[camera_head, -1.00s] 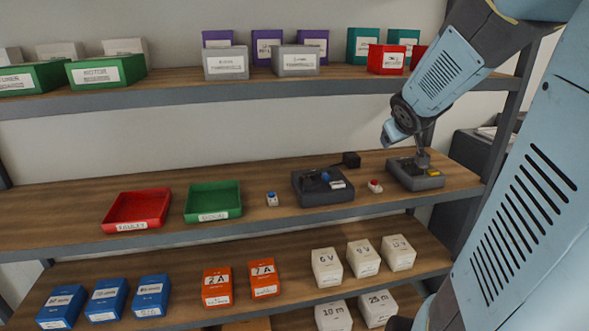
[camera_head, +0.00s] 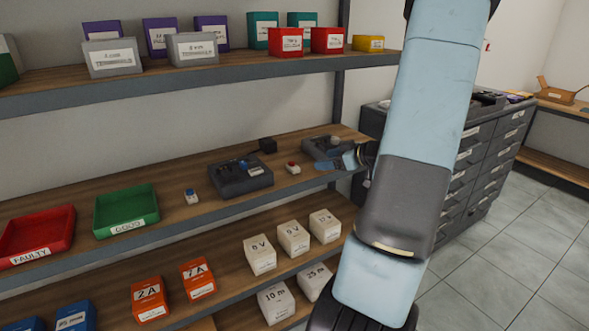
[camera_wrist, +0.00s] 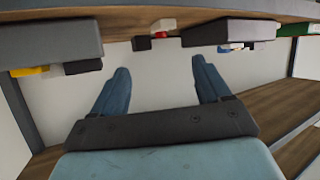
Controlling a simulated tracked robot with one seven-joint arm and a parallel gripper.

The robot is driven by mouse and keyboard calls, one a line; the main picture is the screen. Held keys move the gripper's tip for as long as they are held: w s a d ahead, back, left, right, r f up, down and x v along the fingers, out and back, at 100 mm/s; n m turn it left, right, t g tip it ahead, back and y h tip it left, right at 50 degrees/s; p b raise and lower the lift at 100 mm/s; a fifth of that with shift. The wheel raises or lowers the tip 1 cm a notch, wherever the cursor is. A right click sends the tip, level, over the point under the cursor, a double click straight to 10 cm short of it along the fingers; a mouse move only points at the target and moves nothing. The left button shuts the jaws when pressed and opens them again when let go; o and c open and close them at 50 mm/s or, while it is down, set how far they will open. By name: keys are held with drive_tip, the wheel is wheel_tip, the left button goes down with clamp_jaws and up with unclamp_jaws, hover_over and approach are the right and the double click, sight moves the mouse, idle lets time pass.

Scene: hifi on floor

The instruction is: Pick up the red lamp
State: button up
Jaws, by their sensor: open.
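The red lamp (camera_head: 293,167) is a small white block with a red top, standing on the middle shelf (camera_head: 170,180) between two dark grey devices. In the wrist view, which is upside down, the lamp (camera_wrist: 163,26) hangs from the shelf board at the top, its red top pointing down. My gripper (camera_wrist: 159,66) is open and empty, its two blue fingers spread apart. The lamp shows beyond the fingertips, roughly midway between them and not touched. In the head view my gripper (camera_head: 352,160) is small and partly hidden near the right device, to the right of the lamp.
The left grey device (camera_head: 240,178) and right grey device (camera_head: 320,150) flank the lamp closely. A small black box (camera_head: 267,145) stands behind. A blue-topped white block (camera_head: 192,196), green tray (camera_head: 127,210) and red tray (camera_head: 36,232) lie left. The upper shelf (camera_head: 230,72) overhangs.

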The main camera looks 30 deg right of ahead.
sight(294, 164)
drive_tip(key=x, duration=1.3)
drive_tip(key=shift+w+a+f, duration=0.15)
drive_tip(key=shift+w+a, duration=0.05)
drive_tip(key=shift+a, duration=0.15)
drive_tip(key=c, duration=1.3)
drive_tip(key=shift+c, duration=0.2)
